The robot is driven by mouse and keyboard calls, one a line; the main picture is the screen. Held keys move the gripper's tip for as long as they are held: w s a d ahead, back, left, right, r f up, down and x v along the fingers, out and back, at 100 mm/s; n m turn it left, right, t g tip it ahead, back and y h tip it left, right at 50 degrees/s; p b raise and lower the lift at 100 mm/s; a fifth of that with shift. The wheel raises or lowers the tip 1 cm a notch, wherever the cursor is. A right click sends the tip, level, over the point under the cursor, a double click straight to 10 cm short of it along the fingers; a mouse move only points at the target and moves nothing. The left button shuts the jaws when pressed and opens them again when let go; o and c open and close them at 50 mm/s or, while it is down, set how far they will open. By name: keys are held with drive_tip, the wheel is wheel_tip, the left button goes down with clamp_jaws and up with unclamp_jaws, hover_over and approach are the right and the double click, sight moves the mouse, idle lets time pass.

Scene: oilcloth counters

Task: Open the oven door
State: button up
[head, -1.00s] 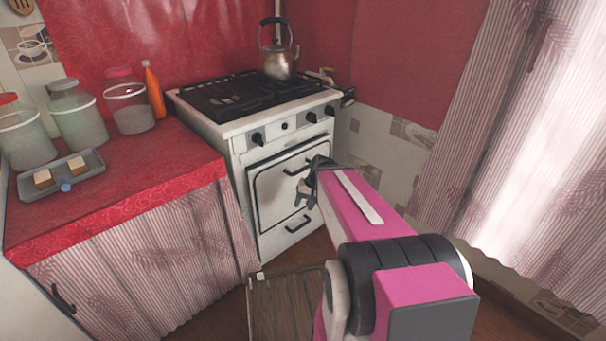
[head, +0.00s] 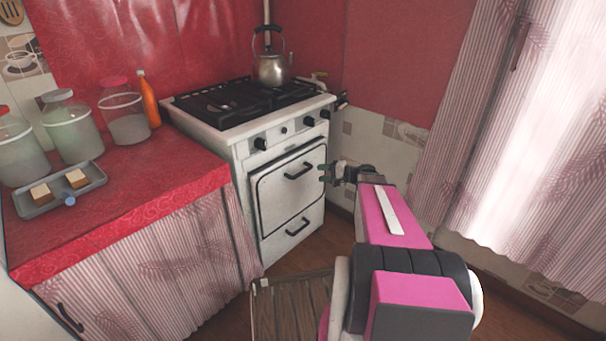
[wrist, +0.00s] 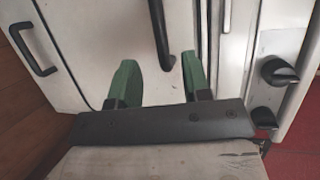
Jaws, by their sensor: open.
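The white oven door (head: 278,207) is closed on the front of the stove. Its black bar handle (head: 298,171) runs along the top of the door. My gripper (head: 323,173) is open, with green fingertips, just right of the handle in the head view. In the wrist view the gripper (wrist: 160,78) faces the stove front, and one end of the door handle (wrist: 160,35) shows between the fingertips in the picture. Nothing is gripped. I cannot tell whether the fingers touch the handle or how far off it is.
A lower drawer handle (head: 298,227) sits below the door, and control knobs (head: 260,143) above it. A kettle (head: 271,68) stands on the hob. The red counter (head: 150,178) adjoins the stove on the left. A wooden-topped stool (head: 292,305) stands on the floor in front.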

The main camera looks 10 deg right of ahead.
sight(303, 171)
drive_tip(key=x, duration=0.9)
drive_tip(key=shift+a, duration=0.1)
drive_tip(key=shift+f, duration=0.1)
clamp_jaws()
